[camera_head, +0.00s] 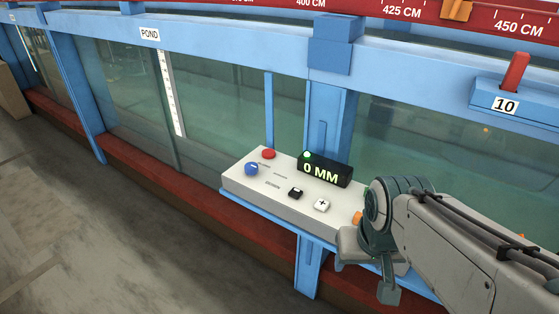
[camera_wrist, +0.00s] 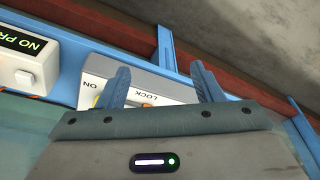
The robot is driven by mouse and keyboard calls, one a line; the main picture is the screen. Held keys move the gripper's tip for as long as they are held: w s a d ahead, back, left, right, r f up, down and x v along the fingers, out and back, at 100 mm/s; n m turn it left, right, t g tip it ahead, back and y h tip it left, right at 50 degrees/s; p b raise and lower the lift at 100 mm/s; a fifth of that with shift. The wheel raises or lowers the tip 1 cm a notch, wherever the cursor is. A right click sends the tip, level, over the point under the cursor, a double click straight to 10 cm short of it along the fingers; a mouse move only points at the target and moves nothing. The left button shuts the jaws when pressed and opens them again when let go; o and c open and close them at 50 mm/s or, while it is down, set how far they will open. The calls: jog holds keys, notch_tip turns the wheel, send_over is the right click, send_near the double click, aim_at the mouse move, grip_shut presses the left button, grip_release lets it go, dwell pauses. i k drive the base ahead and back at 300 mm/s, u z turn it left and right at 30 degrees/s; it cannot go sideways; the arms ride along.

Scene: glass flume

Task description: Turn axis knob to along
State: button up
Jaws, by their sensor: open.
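A blue round knob (camera_head: 251,169) sits at the left end of a white control panel (camera_head: 236,186) in the head view. It bears a short pale mark. The small print beside it is too small to read, so I cannot confirm that it is the axis knob. My gripper (camera_wrist: 163,83) is open in the wrist view, its two blue-grey fingers apart. Between and beyond them is a pale box (camera_wrist: 100,65) marked LOCK and ON, with an orange part partly showing.
The panel also has a red button (camera_head: 268,154), a black switch (camera_head: 296,193), a white plus button (camera_head: 321,205) and a display (camera_head: 325,169) reading 0 MM. A blue post (camera_head: 335,125) and glass stand behind. A red-handled blue block (camera_head: 515,100) is at upper right.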

aim_at(250, 169)
jog(key=z, duration=0.1)
jog(key=k, duration=0.45)
jog(key=u, duration=0.5)
jog(key=i, duration=1.3)
jog(key=z, duration=0.25)
